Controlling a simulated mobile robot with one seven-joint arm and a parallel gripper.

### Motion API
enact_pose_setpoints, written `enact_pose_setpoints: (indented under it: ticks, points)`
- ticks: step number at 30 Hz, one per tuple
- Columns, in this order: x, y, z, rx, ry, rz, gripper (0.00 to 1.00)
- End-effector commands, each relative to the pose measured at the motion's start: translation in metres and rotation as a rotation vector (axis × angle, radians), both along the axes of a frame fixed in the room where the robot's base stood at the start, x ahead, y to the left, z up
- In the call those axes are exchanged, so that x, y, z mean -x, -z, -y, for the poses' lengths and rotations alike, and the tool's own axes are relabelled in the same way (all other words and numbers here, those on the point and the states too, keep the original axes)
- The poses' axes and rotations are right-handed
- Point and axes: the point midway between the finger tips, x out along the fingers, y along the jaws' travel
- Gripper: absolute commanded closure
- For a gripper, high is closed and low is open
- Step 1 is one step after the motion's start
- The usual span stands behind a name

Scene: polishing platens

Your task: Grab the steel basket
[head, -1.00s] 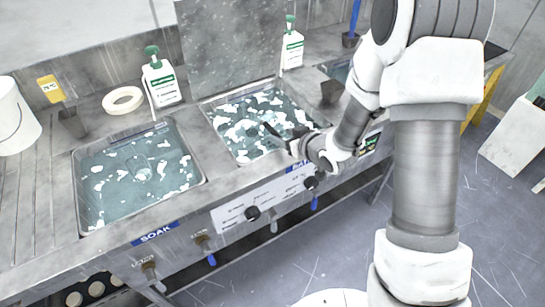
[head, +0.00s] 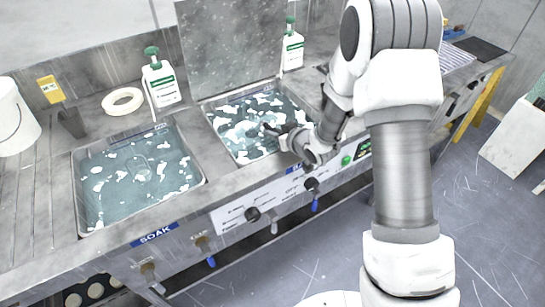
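I cannot clearly make out a steel basket. In the head view, foam and murky water cover the left basin (head: 85,205), labelled SOAK, and the middle basin (head: 238,160). A faint, pale rounded outline (head: 140,168) shows in the water of the left basin; I cannot tell what it is. My gripper (head: 268,130) is low over the right part of the middle basin, its dark fingers pointing left over the foam. The fingers are small and overlap in this view, so I cannot tell whether they are open or hold anything.
A white bucket (head: 14,118) is at the far left. A splash panel (head: 233,40) rises behind the middle basin.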

Motion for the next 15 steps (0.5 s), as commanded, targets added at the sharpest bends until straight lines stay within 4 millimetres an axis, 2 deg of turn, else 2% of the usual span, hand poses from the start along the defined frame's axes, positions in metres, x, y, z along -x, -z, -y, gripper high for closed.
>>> enact_pose_setpoints:
  ticks: [1, 3, 4, 15]
  points:
    - [0.0001, 0.0, 0.0, 0.0, 0.0, 0.0, 0.86]
    - [0.0001, -0.0001, 0.0001, 0.0, 0.0, 0.0, 0.99]
    - [0.0001, -0.0001, 0.0001, 0.0, 0.0, 0.0, 1.0]
    - [0.0001, -0.0002, 0.0001, -0.001, 0.0, 0.0, 1.0]
